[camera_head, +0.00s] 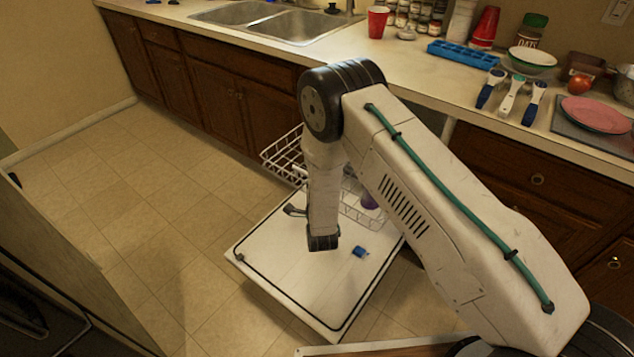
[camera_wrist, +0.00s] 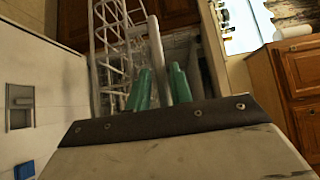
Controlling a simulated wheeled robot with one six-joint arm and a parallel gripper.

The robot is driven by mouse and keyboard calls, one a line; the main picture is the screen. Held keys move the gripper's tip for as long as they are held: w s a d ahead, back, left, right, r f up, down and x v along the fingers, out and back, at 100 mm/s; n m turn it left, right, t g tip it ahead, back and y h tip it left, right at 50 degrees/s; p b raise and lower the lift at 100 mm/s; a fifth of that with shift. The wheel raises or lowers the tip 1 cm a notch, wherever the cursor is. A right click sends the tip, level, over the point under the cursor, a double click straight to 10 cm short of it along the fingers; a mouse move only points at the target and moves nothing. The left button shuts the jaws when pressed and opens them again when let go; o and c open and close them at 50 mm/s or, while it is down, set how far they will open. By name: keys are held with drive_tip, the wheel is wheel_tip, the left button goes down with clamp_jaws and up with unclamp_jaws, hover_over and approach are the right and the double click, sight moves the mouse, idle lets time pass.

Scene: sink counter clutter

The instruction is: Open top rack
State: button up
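The dishwasher door (camera_head: 265,262) lies folded down over the floor. A white wire rack (camera_head: 281,153) shows behind it, left of my arm, and looks like the upper one. A lower rack section (camera_head: 358,212) with a purple item shows right of my forearm. In the wrist view, white rack wires (camera_wrist: 112,42) stand ahead and left. My gripper (camera_wrist: 160,80) has two green fingers apart, with a white rod (camera_wrist: 157,48) running between them. I cannot tell whether they touch it. My arm hides the fingers in the head view.
The counter edge (camera_head: 400,78) and wooden cabinets (camera_head: 215,95) flank the dishwasher. Cups, a blue tray (camera_head: 462,54), a bowl and a pink plate (camera_head: 596,114) stand on the counter. A blue item (camera_head: 360,251) lies on the door. The floor at left is clear.

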drive_tip(key=s, duration=0.7)
drive_tip(key=shift+s+d, duration=0.15)
drive_tip(key=shift+s, duration=0.25)
